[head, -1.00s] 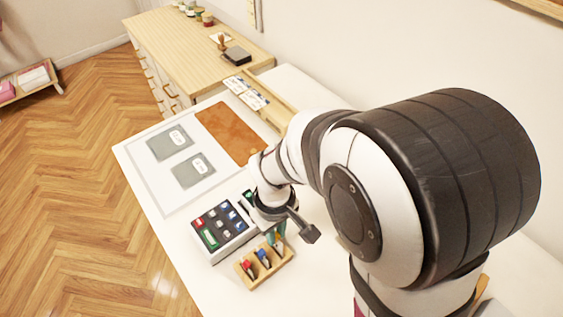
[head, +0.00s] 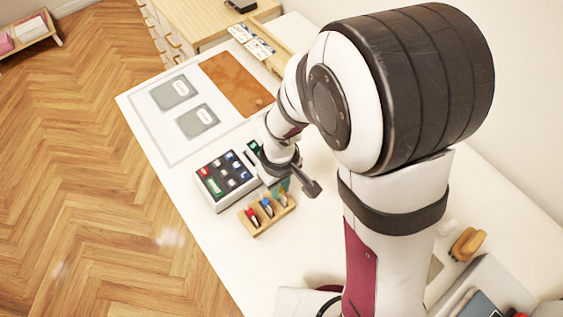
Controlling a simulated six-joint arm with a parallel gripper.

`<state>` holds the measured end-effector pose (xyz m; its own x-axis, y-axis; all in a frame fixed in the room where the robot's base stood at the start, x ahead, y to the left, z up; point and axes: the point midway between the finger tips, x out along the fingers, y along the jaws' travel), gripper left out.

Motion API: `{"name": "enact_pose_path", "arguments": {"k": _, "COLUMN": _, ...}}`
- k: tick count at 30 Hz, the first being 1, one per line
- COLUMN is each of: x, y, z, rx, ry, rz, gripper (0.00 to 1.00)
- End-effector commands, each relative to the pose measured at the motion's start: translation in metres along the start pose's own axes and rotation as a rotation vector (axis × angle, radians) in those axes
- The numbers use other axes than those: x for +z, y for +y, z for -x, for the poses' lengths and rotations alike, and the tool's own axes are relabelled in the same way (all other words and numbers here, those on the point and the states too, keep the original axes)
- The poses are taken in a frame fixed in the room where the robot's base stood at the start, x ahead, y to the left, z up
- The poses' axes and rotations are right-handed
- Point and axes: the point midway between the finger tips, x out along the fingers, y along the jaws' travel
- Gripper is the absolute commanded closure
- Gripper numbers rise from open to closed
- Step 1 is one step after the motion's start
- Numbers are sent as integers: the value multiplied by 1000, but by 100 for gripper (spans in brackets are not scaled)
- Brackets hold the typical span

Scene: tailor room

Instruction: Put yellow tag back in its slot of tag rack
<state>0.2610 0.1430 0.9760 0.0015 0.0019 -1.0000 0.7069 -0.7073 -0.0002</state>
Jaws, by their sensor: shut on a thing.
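The wooden tag rack (head: 274,220) stands on the white table, in front of my gripper. A red tag (head: 252,214) and a blue tag (head: 267,205) stand in its left and middle slots. My gripper (head: 281,189) points down at the right end of the rack. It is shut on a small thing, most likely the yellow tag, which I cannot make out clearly. A pale, thin piece (head: 284,200) shows under the fingers at the right slot. I cannot tell whether it is seated in the slot. My wrist hides part of the fingers.
A white box with several dark keys (head: 225,180) stands just left of the rack. A brown leather sheet (head: 237,84) and two grey patches lie farther back. A wooden-handled brush (head: 467,244) lies at the right. The table left of the rack's front is clear.

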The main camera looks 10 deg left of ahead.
Motion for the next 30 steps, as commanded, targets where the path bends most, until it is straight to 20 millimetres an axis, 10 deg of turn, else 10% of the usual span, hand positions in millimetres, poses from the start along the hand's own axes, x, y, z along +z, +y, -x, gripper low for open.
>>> {"name": "enact_pose_path", "arguments": {"k": 9, "x": 0, "y": 0, "z": -2, "rx": 0, "ry": 0, "rz": 0, "gripper": 100}}
{"name": "enact_pose_path", "arguments": {"k": 10, "x": 0, "y": 0, "z": -2, "rx": 0, "ry": 0, "rz": 0, "gripper": 78}}
{"name": "enact_pose_path", "arguments": {"k": 15, "x": 0, "y": 0, "z": -2, "rx": 0, "ry": 0, "rz": 0, "gripper": 48}}
{"name": "enact_pose_path", "arguments": {"k": 30, "x": -1, "y": 0, "z": 29, "rx": 2, "ry": 6, "rz": 0, "gripper": 47}}
